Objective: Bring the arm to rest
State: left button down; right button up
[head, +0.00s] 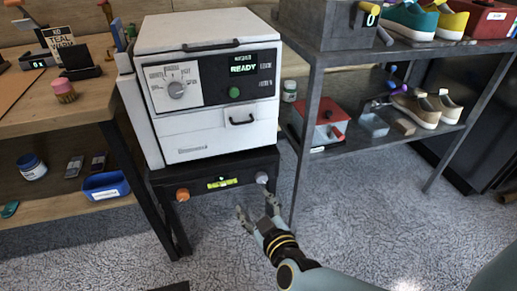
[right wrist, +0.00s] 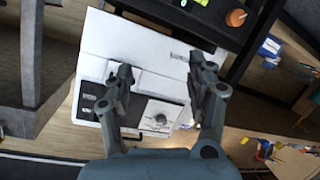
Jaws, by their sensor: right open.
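My right gripper (head: 257,212) is open and empty in the head view. It hangs in front of the black stand, apart from it, at the lower right of the white machine. In the right wrist view, the right gripper's two fingers (right wrist: 160,82) are spread with nothing between them. The white machine (head: 210,75) has a dial and a lit display reading READY. It also shows behind the fingers in the right wrist view (right wrist: 140,45). My left gripper is not in view.
A black stand (head: 222,172) with knobs and a level bears the machine. A wooden bench (head: 95,110) stands at the left, with a blue bin (head: 106,186) below. A grey shelf (head: 345,55) at the right holds sneakers and a red box (head: 322,122). The carpet (head: 400,215) is clear.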

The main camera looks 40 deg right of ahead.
dwell(0.3)
jog(key=s+f+n+g+y, duration=0.3)
jog(key=s+f+g+y, duration=0.15)
jog(key=s+f, duration=1.1)
jog(key=s+d+f+m+g, duration=0.1)
jog(key=s+f+g, duration=0.3)
jog(key=s, duration=0.7)
jog(key=s+f+m+g, duration=0.2)
jog(key=s+f+g, duration=0.2)
jog(key=s, duration=0.7)
jog(key=shift+s+d+f+g, duration=0.3)
jog(key=shift+s+d+g, duration=0.1)
jog(key=shift+g, duration=0.05)
jog(key=shift+c, duration=0.3)
